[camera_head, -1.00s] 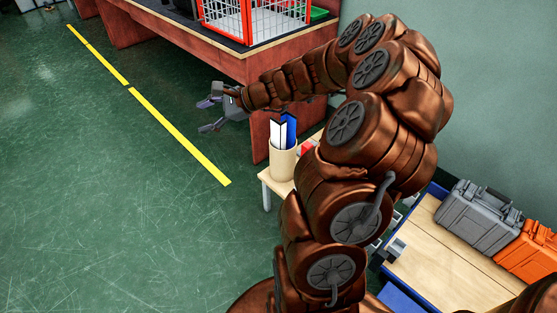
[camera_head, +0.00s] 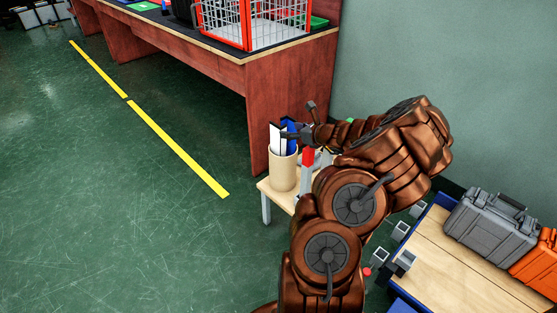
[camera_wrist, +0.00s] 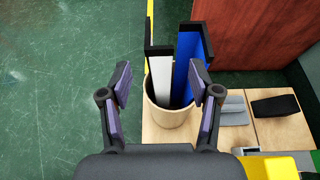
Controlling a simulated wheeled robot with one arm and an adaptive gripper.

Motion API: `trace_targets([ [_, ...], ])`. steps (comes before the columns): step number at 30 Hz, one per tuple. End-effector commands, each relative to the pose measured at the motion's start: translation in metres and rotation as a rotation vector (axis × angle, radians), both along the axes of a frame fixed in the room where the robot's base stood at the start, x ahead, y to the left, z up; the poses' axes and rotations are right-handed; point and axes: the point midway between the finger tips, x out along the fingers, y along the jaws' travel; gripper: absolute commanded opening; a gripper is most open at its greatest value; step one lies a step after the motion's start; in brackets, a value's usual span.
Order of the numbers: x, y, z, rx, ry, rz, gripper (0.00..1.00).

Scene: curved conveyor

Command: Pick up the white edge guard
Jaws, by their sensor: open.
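The white edge guard (camera_head: 275,138) stands upright in a beige cylindrical holder (camera_head: 283,172), next to a blue edge guard (camera_head: 291,138). In the wrist view the white guard (camera_wrist: 161,82) is left of the blue guard (camera_wrist: 183,80), and both have black edges. The beige holder (camera_wrist: 168,117) stands on a small wooden table (camera_head: 266,188). My gripper (camera_wrist: 160,85) is open and empty, its fingers spread to either side of the two guards in the wrist view. I cannot tell whether the fingers touch anything. In the head view my gripper (camera_head: 298,120) is beside the guards' upper ends, partly hidden.
Grey pieces (camera_wrist: 234,110) and a black item (camera_wrist: 275,105) lie right of the holder. A red-brown workbench (camera_head: 290,95) with a red wire crate (camera_head: 250,25) stands behind. Grey and orange cases (camera_head: 490,222) sit on a cart at right. The floor at left is clear.

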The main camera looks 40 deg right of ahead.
Motion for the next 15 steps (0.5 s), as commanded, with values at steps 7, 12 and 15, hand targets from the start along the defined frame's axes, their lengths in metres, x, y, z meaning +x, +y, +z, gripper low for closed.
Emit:
trace_targets([
  [7,0.029,0.001,-0.012,0.000,0.004,0.005,0.62],
  [12,0.045,-0.001,-0.018,0.000,0.003,0.002,0.62],
  [15,0.049,-0.001,-0.018,0.000,0.002,0.001,0.62],
])
